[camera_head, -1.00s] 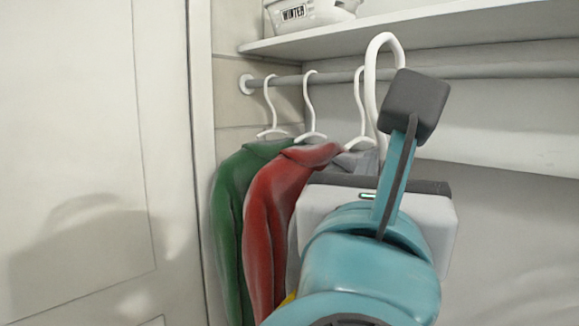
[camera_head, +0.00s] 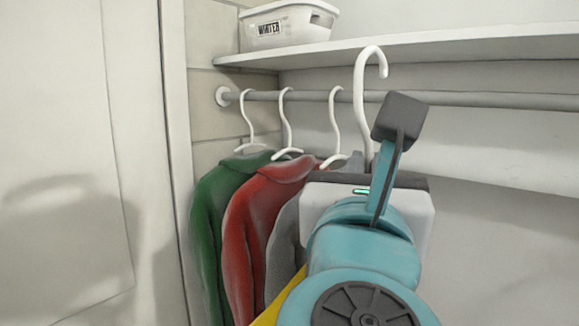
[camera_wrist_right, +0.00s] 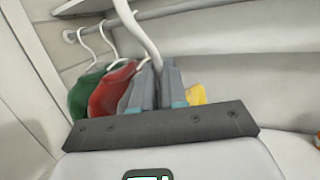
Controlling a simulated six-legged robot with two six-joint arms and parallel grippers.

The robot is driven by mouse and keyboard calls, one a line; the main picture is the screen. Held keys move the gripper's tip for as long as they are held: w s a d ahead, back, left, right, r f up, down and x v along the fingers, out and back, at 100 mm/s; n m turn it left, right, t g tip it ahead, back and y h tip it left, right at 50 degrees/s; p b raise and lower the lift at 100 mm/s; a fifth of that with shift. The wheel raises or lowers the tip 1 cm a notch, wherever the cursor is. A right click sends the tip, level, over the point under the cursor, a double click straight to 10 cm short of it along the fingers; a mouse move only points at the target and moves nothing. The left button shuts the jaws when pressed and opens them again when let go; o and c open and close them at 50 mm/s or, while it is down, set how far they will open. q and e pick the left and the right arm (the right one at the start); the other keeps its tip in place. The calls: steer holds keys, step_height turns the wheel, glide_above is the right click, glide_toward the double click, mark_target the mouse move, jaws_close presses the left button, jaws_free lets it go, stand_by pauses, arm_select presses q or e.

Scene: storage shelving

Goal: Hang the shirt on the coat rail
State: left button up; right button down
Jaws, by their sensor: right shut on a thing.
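My right gripper (camera_head: 393,125) is shut on a white hanger (camera_head: 361,88). The hanger's hook stands upright, its top and open tip above the coat rail (camera_head: 450,99) in the picture; its stem crosses in front of the rail. I cannot tell how far it is from the rail. A piece of the yellow shirt (camera_head: 277,312) shows beside my arm; the rest is hidden behind it. In the right wrist view, the hanger (camera_wrist_right: 148,38) rises from between the fingers (camera_wrist_right: 160,88), and yellow cloth (camera_wrist_right: 196,95) shows beside them. My left gripper is out of view.
Green (camera_head: 212,215), red (camera_head: 250,220) and grey (camera_head: 285,235) shirts hang on white hangers at the rail's left end. The rail to the right is clear. A white panel stands at left.

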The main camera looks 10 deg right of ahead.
steer(key=w+d+f+p, duration=0.2)
steer(key=w+d, duration=1.5)
steer(key=d, duration=0.3)
stand_by(1.4)
steer(key=shift+d, duration=0.1)
